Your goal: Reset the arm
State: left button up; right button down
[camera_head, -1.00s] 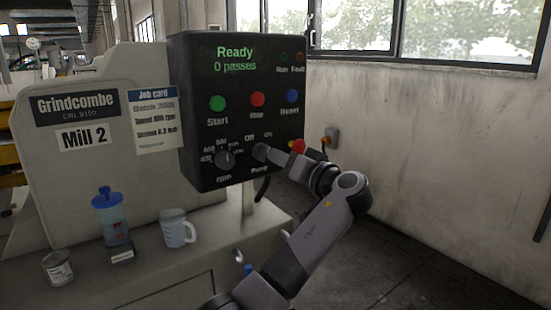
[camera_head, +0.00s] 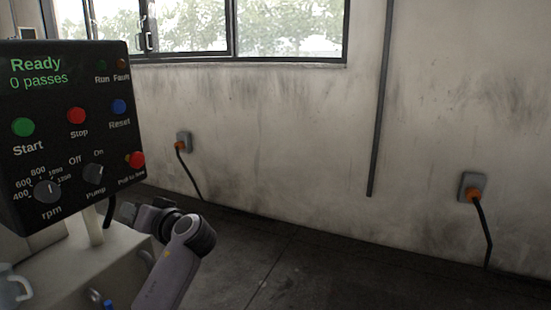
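My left gripper (camera_head: 124,211) is below the lower right part of the black control panel (camera_head: 60,100), in front of the mill's pale body. It looks small and is seen side-on, so its finger gap cannot be made out. No held thing shows in it. My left arm (camera_head: 178,262) rises from the bottom edge and bends at the wrist. The pump knob (camera_head: 93,173) is above the gripper and apart from it in the picture. My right gripper is not in view.
The panel reads "Ready, 0 passes" and carries green Start (camera_head: 23,127), red Stop (camera_head: 76,116) and blue Reset (camera_head: 119,107) buttons, an rpm knob (camera_head: 47,191) and a red pull knob (camera_head: 137,160). A mug (camera_head: 12,288) is at lower left. Open floor (camera_head: 330,270) lies right, before wall sockets (camera_head: 473,187).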

pick_arm(q)
jog(key=s+d+f+m+t+h+p, duration=0.1)
jog(key=s+d+f+m+h+p, duration=0.3)
jog(key=f, duration=0.8)
jog(key=s+d+f+m+h+b, duration=0.15)
jog(key=s+f+h, duration=0.4)
jog(key=f, duration=0.55)
jog(key=s+d+f+h+p, duration=0.1)
jog(key=s+d+f+h, duration=0.1)
jog(key=s, duration=0.9)
jog(key=s+d+f+h+p, duration=0.2)
jog(key=s+d+h, duration=0.1)
jog(key=s, duration=0.8)
jog(key=shift+s+d+m+t+h+p, duration=0.3)
jog(key=shift+s+m+h, duration=0.15)
jog(key=shift+h, duration=0.4)
jog(key=shift+a, duration=0.1)
